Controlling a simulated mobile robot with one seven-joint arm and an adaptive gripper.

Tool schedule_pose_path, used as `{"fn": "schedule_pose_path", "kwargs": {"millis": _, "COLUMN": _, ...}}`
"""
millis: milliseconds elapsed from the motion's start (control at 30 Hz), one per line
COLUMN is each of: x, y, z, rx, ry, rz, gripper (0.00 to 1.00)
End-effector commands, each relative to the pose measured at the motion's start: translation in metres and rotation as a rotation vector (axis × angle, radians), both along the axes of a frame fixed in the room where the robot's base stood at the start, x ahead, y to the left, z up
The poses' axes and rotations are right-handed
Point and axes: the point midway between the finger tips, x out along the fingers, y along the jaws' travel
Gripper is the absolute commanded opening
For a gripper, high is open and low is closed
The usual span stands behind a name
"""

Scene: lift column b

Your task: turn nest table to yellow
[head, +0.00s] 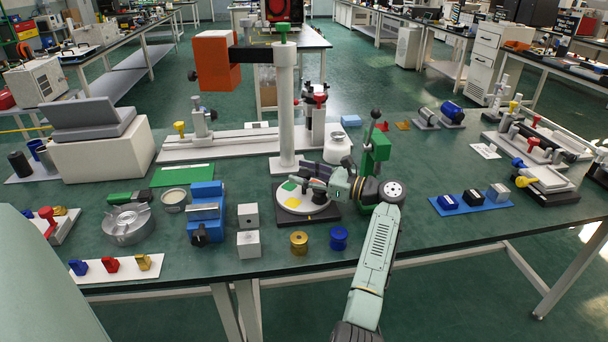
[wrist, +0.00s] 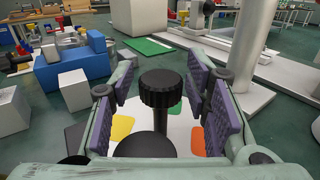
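The nest table is a white disc (head: 308,209) on a dark square base near the table's front. It carries a green patch (head: 289,186) and a yellow patch (head: 292,203). In the wrist view the yellow patch (wrist: 122,127) lies left of centre and an orange patch (wrist: 198,140) right. A black ribbed knob (wrist: 160,88) stands over the disc's middle. My gripper (wrist: 163,90) is open, its purple pads on either side of the knob with gaps visible. In the head view my gripper (head: 312,184) is low over the disc and hides part of it.
A white column (head: 285,110) with an orange block (head: 213,62) on its arm rises behind the disc. A green stand (head: 376,155) is close at right. Grey cubes (head: 248,243), a brass spool (head: 299,242) and a blue spool (head: 339,238) stand in front and left.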

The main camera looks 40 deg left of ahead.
Motion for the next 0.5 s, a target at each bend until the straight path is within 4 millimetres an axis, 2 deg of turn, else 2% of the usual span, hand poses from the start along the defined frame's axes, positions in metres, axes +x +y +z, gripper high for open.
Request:
{"fn": "schedule_pose_path", "kwargs": {"millis": 367, "x": 0.001, "y": -0.002, "z": 0.001, "rx": 0.001, "ry": -0.001, "rz": -0.002, "gripper": 0.49}}
{"fn": "schedule_pose_path", "kwargs": {"millis": 500, "x": 0.005, "y": -0.015, "z": 0.001, "rx": 0.002, "ry": 0.0, "rz": -0.004, "gripper": 0.49}}
